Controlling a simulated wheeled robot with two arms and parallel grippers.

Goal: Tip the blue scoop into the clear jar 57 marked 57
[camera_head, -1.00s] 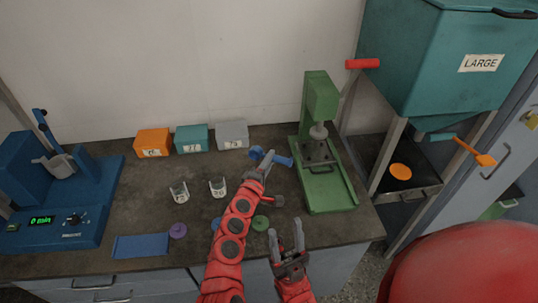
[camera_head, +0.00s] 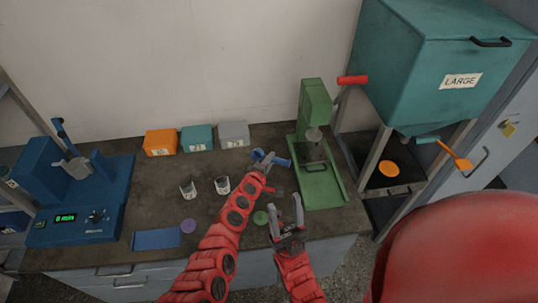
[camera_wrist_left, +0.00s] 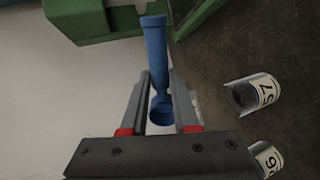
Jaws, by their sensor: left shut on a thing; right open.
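My left gripper (camera_head: 265,162) is shut on the blue scoop (camera_head: 283,162) and holds it above the bench, left of the green press. In the left wrist view the scoop (camera_wrist_left: 154,45) lies between the fingers (camera_wrist_left: 161,76), its long end pointing up the picture and its rounded end nearer the palm. The clear jar 57 (camera_wrist_left: 252,93) stands right of the gripper in that view, apart from the scoop. Its label reads 57. In the head view my left gripper and arm seem to hide most of it. My right gripper (camera_head: 285,206) is open and empty, low near the bench's front edge.
Two other clear jars (camera_head: 222,185) (camera_head: 188,189) stand left of my left arm. Orange, teal and grey boxes (camera_head: 234,134) line the wall. The green press (camera_head: 322,187) is close on the right. Purple and green lids (camera_head: 261,218) and a blue mat (camera_head: 157,239) lie in front.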

